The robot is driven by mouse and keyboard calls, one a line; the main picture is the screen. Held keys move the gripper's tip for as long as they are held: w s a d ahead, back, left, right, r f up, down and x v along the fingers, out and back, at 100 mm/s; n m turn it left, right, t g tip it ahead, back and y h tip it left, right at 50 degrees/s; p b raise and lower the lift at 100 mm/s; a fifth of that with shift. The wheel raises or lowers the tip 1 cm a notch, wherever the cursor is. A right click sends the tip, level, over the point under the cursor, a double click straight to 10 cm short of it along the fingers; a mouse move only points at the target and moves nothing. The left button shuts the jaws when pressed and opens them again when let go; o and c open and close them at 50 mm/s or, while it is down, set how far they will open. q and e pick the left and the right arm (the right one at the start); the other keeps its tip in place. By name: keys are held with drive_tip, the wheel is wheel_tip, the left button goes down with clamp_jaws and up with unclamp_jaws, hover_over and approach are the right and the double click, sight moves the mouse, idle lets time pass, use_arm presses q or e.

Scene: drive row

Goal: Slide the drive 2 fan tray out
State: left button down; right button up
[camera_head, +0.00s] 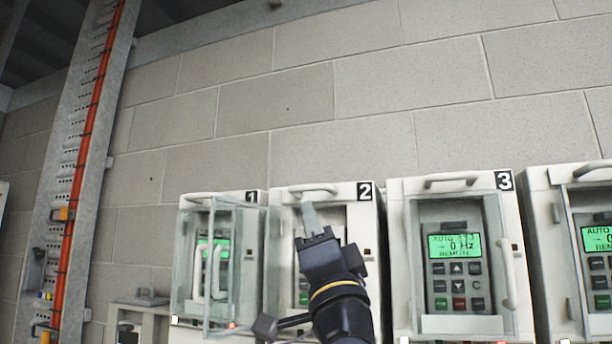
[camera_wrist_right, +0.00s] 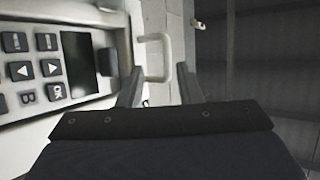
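Drive 2 (camera_head: 366,222) is the white cabinet under the "2" label, in the middle of the head view. A pale fan tray handle (camera_head: 312,190) sits at its top edge; the wrist view shows it as a white loop (camera_wrist_right: 152,38). My right gripper (camera_head: 308,208) is raised in front of drive 2, with its fingertips just below that handle in the picture. In the wrist view its two fingers are apart, with the loop between and just beyond the tips. I cannot tell whether they touch it. My right gripper hides much of drive 2's front. My left gripper is not in view.
Drive 1 (camera_head: 186,262) is on the left, with a clear door (camera_head: 236,270) standing out in front. Drive 3 (camera_head: 400,250) and another drive (camera_head: 540,240) are on the right. A cable ladder (camera_head: 75,150) with orange cable runs up the block wall (camera_head: 290,100).

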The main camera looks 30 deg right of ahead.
sight(307, 189)
drive_tip(key=shift+m, duration=0.3)
drive_tip(key=r+p, duration=0.1)
drive_tip(key=r, duration=0.1)
drive_tip(key=w+r+p, duration=0.1)
drive_tip(key=r+p, duration=0.1)
drive_tip(key=shift+w+d+r, duration=0.1)
drive_tip(key=shift+w+d, duration=0.05)
drive_tip(key=p+x, duration=0.2)
drive_tip(key=x, duration=0.1)
drive_tip(key=shift+w+d, duration=0.1)
drive_tip(key=shift+w, duration=0.25)
drive_tip(key=shift+w+r+p, duration=0.1)
drive_tip(key=shift+r+p, duration=0.05)
drive_tip(key=shift+p, duration=0.15)
drive_tip(key=shift+c, duration=0.3)
clamp_jaws()
